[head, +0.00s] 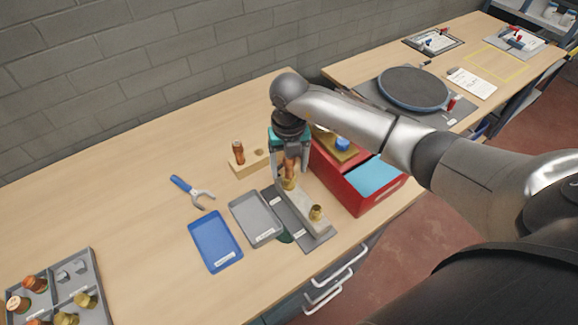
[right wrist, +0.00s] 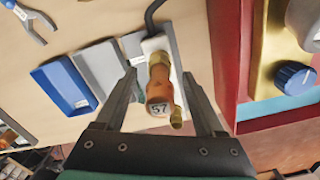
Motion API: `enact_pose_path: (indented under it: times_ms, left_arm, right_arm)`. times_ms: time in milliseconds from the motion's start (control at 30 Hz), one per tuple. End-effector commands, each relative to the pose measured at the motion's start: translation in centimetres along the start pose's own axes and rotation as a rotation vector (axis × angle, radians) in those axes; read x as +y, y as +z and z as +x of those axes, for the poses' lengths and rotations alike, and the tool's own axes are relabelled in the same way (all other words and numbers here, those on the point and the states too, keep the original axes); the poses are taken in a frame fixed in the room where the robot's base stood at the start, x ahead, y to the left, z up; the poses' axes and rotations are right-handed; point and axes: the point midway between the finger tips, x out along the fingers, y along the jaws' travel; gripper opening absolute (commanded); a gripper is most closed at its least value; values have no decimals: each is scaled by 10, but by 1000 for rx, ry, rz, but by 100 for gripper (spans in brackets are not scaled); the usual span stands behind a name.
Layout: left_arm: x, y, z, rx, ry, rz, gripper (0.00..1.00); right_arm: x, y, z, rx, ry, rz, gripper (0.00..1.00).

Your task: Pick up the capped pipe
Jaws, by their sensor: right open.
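The capped pipe (head: 290,168) is copper-coloured with a brass fitting at its lower end. It stands upright in a pale fixture block (head: 302,211) below my right gripper. In the right wrist view the pipe (right wrist: 159,88) shows its end marked 57. My right gripper (head: 289,160) is open, pointing down. Its fingers, also in the right wrist view (right wrist: 159,76), lie on either side of the pipe with gaps visible. I cannot tell how far the fingertips reach along it. My left gripper is not in view.
A red box (head: 342,183) stands close right of the fixture. A grey tray (head: 254,218) and a blue tray (head: 216,242) lie left. A wooden block (head: 248,165) holds another copper pipe. Pliers (head: 192,190) lie farther left. A compartment tray (head: 92,268) holds several parts.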

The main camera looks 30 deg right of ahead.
Motion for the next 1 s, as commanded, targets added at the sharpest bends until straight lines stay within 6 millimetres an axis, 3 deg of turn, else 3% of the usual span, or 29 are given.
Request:
enact_pose_path:
  times_ms: [200, 800, 1000]
  left_arm:
    - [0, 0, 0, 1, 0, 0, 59]
    - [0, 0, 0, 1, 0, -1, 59]
    - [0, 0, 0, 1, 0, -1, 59]
  right_arm:
    - [0, 0, 1, 0, 0, -1, 70]
    - [0, 0, 0, -1, 0, 0, 3]
    - [0, 0, 0, -1, 0, 0, 0]
